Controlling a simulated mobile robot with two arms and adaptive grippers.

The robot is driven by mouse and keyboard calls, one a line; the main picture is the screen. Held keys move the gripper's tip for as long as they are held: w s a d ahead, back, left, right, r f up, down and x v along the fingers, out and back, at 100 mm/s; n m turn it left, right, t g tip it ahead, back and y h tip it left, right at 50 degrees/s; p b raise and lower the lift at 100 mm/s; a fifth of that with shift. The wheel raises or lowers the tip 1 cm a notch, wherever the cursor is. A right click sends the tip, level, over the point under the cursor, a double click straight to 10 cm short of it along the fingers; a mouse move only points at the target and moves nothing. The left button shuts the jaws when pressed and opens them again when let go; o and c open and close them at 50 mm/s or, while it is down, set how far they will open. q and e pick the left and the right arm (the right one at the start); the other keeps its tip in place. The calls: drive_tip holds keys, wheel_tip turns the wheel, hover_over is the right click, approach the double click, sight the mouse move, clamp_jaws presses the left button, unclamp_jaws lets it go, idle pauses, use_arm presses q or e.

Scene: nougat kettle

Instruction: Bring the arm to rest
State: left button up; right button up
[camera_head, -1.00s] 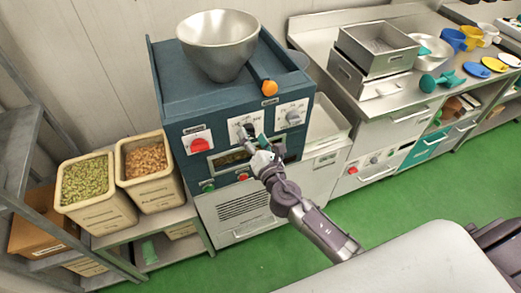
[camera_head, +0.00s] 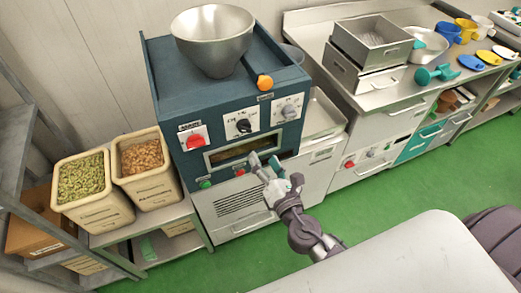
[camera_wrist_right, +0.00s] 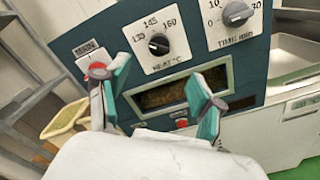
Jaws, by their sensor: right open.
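My right gripper (camera_head: 265,162) is in front of the blue kettle machine (camera_head: 210,95), below its row of knobs and near the dark window. Its fingers are apart with nothing between them, and it touches none of the knobs that I can see. In the right wrist view the two teal-padded fingers (camera_wrist_right: 158,82) stand wide apart. The black heat knob (camera_wrist_right: 158,44) shows beyond and between them, on its white dial plate. My left gripper is not in view.
A metal bowl (camera_head: 213,42) sits on the machine, with an orange-knobbed lever (camera_head: 264,82) beside it. Bins of green nuts (camera_head: 82,180) and brown nuts (camera_head: 143,158) stand on the left shelf. A steel counter (camera_head: 385,92) is at right. Green floor (camera_head: 385,210) lies open in front.

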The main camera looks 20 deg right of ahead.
drive_tip(key=s+d+f+m+g, duration=0.2)
drive_tip(key=s+f+m+g, duration=0.15)
drive_tip(key=f, duration=0.65)
drive_tip(key=s+d+f+m+g+h, duration=0.15)
drive_tip(key=f+m, duration=0.25)
drive_tip(key=f, duration=0.6)
drive_tip(key=s+d+f+m+g, duration=0.2)
drive_tip(key=s+f+m+g, duration=0.15)
drive_tip(key=f, duration=0.75)
drive_tip(key=s+f+m+g, duration=0.2)
drive_tip(key=s+f+m, duration=0.3)
drive_tip(key=s, duration=0.5)
drive_tip(key=s+f+m+g+b, duration=0.1)
drive_tip(key=s+f+m+g, duration=0.2)
drive_tip(key=s+f+m, duration=0.2)
drive_tip(key=s+f+m+g, duration=0.3)
drive_tip(key=s+f, duration=0.6)
drive_tip(key=s, duration=0.6)
drive_tip(key=shift+d+f+m+y, duration=0.3)
drive_tip(key=shift+m+y, duration=0.15)
drive_tip(key=shift+m, duration=0.65)
